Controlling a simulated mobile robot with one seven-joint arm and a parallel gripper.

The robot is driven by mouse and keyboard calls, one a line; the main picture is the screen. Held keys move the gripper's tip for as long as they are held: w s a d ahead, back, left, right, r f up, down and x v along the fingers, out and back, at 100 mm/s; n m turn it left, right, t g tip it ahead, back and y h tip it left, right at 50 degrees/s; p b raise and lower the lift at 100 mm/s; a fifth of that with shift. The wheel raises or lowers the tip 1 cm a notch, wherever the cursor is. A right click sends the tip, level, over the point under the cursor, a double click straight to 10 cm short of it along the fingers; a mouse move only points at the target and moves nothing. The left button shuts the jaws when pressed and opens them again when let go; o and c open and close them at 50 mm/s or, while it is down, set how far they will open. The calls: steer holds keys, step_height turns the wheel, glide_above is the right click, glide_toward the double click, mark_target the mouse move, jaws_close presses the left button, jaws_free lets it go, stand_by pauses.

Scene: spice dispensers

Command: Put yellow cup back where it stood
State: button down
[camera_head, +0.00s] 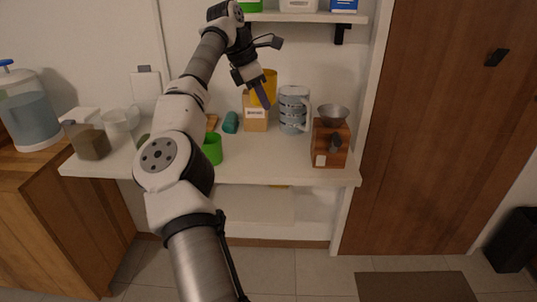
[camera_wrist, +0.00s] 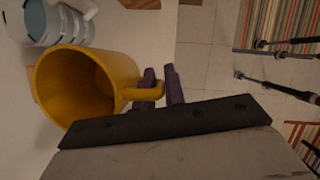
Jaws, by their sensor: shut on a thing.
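The yellow cup (camera_head: 269,85) is in my gripper (camera_head: 262,96), above the white counter (camera_head: 275,170) in the head view. In the wrist view the cup (camera_wrist: 85,85) is large, its opening facing the camera at an angle. Its handle (camera_wrist: 150,93) lies between the two purple-grey fingers of my gripper (camera_wrist: 161,87), which are shut on it. In the head view the cup is partly hidden by my gripper and overlaps the top of a light brown labelled box (camera_head: 256,118). I cannot tell whether they touch.
A grey-white canister (camera_head: 293,110) stands right of the box, and a wooden grinder (camera_head: 330,145) with a metal bowl further right. A green cup (camera_head: 212,148) and a teal object (camera_head: 231,122) are to the left. An upper shelf (camera_head: 305,17) hangs above. The counter's front middle is clear.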

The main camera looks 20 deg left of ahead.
step_height(320, 180, down, 20)
steer(key=shift+s+r+p, duration=0.1)
steer(key=shift+r+p, duration=0.05)
steer(key=shift+p, duration=0.35)
steer(key=c, duration=1.5)
jaws_free()
steer(key=b+v, duration=0.2)
steer(key=v, duration=1)
